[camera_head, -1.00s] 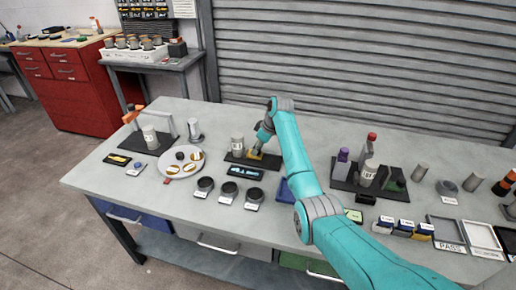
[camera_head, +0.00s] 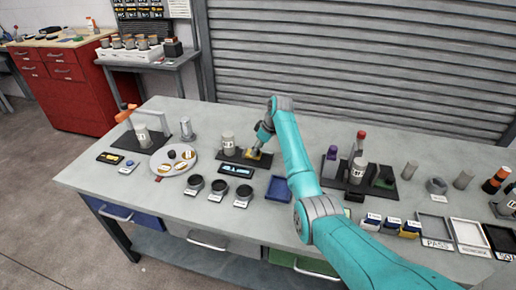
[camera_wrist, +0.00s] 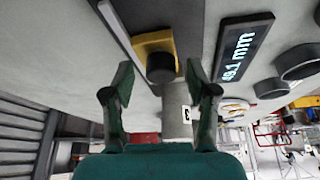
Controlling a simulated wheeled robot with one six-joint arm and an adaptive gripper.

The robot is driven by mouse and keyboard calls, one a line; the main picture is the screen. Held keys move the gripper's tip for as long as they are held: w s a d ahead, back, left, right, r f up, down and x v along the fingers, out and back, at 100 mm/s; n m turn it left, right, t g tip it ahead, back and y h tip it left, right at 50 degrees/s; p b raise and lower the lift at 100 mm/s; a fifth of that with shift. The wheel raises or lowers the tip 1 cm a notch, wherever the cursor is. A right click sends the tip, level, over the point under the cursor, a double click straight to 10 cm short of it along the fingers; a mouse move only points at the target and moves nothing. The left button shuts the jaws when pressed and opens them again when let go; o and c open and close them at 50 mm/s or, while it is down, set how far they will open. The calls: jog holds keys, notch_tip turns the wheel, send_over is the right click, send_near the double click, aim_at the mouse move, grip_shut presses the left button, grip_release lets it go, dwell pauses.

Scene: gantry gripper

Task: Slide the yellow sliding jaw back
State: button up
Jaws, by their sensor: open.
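The yellow sliding jaw (camera_head: 254,154) sits on a dark base plate (camera_head: 232,156) toward the back middle of the table. In the wrist view, the yellow jaw (camera_wrist: 153,42) carries a black knob (camera_wrist: 160,68). A pale cylinder (camera_head: 228,144) stands on the plate left of the jaw, with a gap between them. My gripper (camera_head: 259,147) is at the jaw. In the wrist view, my gripper's fingers (camera_wrist: 157,80) are apart, one on each side of the knob, with clear space beside it. A display (camera_wrist: 243,47) on the fixture reads 49.1 mm.
Several black round pots (camera_head: 218,188) stand in front of the fixture. A blue tray (camera_head: 278,188) lies to its front right. A dark rack (camera_head: 384,184) with bottles stands further right. A white round plate (camera_head: 162,166) is on the left.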

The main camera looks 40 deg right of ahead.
jog(key=v, duration=1.2)
dwell(0.8)
